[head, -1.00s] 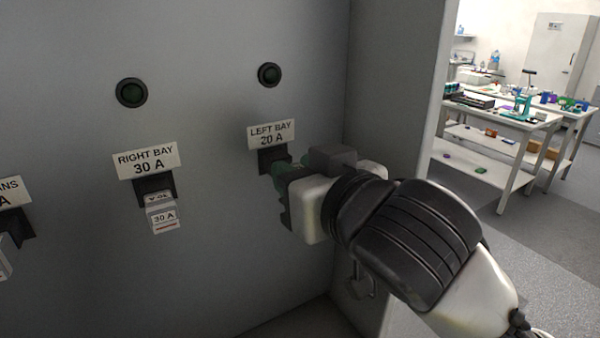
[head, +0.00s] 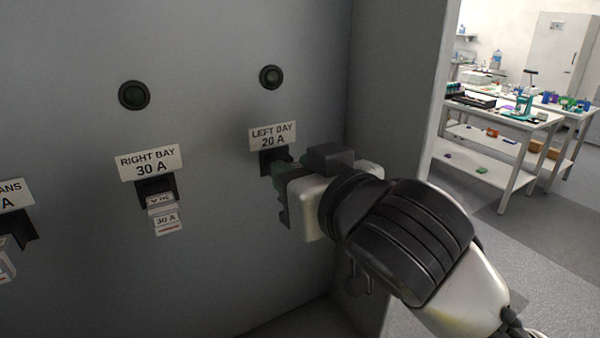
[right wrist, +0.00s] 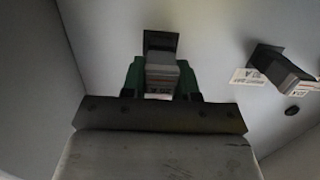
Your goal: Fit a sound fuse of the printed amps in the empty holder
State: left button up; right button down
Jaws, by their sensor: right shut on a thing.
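The left bay holder (head: 268,161) is a black socket in the grey panel under the label LEFT BAY 20 A (head: 272,136). My right gripper (head: 284,184) is at this holder and partly covers it. In the right wrist view its green fingers (right wrist: 161,82) are shut on a grey fuse (right wrist: 161,72) with a pale printed end. The print looks like 20 A but is small and upside down. The fuse's far end meets the dark holder (right wrist: 161,41); how deep it sits I cannot tell. My left gripper is not in view.
The right bay holder (head: 155,186), under its RIGHT BAY 30 A label (head: 151,162), has a 30 A fuse (head: 167,220). Dark round lamps (head: 134,95) sit above both bays. A side wall (head: 395,130) stands close right of my gripper. Lab tables are beyond.

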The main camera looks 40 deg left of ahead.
jog(key=shift+w+a, duration=0.15)
jog(key=shift+a, duration=0.25)
jog(key=c, duration=0.8)
grip_release()
jog(key=shift+d, duration=0.25)
jog(key=shift+b+v, duration=1.75)
jog(key=shift+v, duration=3.45)
